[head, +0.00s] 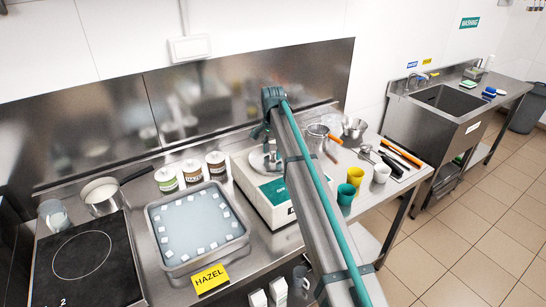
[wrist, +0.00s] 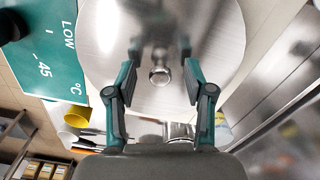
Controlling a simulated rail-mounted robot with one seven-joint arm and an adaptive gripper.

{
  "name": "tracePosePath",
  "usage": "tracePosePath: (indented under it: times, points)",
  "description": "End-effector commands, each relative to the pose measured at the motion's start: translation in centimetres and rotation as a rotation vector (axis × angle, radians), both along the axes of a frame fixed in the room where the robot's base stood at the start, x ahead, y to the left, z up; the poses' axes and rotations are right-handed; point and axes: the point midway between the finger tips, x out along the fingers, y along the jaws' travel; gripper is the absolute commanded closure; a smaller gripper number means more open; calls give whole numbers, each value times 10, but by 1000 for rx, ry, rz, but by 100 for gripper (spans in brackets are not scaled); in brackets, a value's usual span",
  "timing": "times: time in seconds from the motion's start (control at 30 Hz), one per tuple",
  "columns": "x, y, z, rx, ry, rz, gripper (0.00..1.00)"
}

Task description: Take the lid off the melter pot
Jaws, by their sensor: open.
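The melter (head: 275,203) is a white box with a teal panel (wrist: 55,58) marked LOW and 45 °C. The round, shiny metal lid (wrist: 110,40) lies on top of the melter and fills the middle of the wrist view. Its small round knob (wrist: 160,76) shows between my fingers. My gripper (wrist: 160,62) is open, one finger on each side of the knob in the picture, with gaps on both sides. In the head view my gripper (head: 268,140) is over the melter's top, and my arm hides part of the lid and the melter.
Three labelled jars (head: 191,172) stand left of the melter, behind a tray of white cubes (head: 160,261). A steel backsplash (head: 235,92) rises close behind.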

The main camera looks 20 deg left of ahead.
Motion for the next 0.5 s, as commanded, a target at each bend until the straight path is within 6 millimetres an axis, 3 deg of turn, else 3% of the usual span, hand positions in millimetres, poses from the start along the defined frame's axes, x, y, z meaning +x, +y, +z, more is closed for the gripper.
tracePosePath:
  times: [0.07,0.37,0.5]
  points:
    - [0,0,0,0,0,0,49]
    - [0,0,0,0,0,0,99]
    - [0,0,0,0,0,0,100]
